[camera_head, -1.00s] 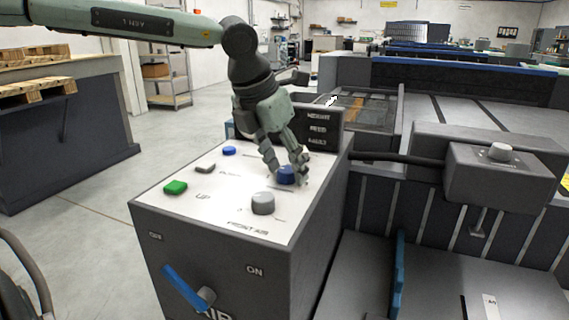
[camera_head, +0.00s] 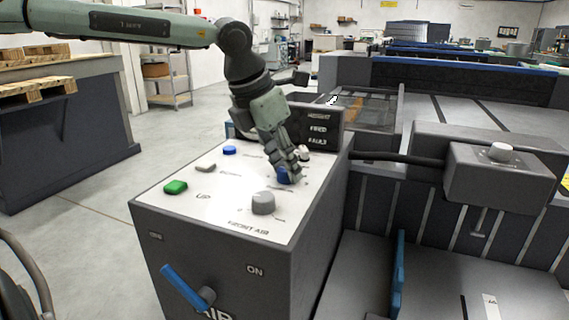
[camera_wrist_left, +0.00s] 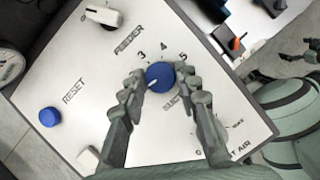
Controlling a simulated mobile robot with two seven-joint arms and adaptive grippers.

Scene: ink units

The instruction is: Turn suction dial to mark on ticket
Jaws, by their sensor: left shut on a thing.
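The blue suction dial (camera_head: 283,175) sits on the white top of the control box, mostly behind my fingers in the head view. In the left wrist view the dial (camera_wrist_left: 160,76) shows whole, its white pointer line aimed to the lower left. Printed 3, 4 and 5 arc above it; lower marks are hidden by a finger. My left gripper (camera_head: 288,178) is shut on the dial, a finger on either side in the wrist view (camera_wrist_left: 161,84). Part of what looks like my right gripper (camera_wrist_left: 305,52) shows at the wrist view's right edge. I cannot make out the ticket.
A grey knob (camera_head: 263,203), a green button (camera_head: 175,187) and a blue button (camera_head: 229,150) stand on the same panel. A white knob (camera_wrist_left: 101,16) is by FEEDER. A blue-handled lever (camera_head: 184,287) sticks out of the box's front. A dark sign block (camera_head: 322,126) rises behind the panel.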

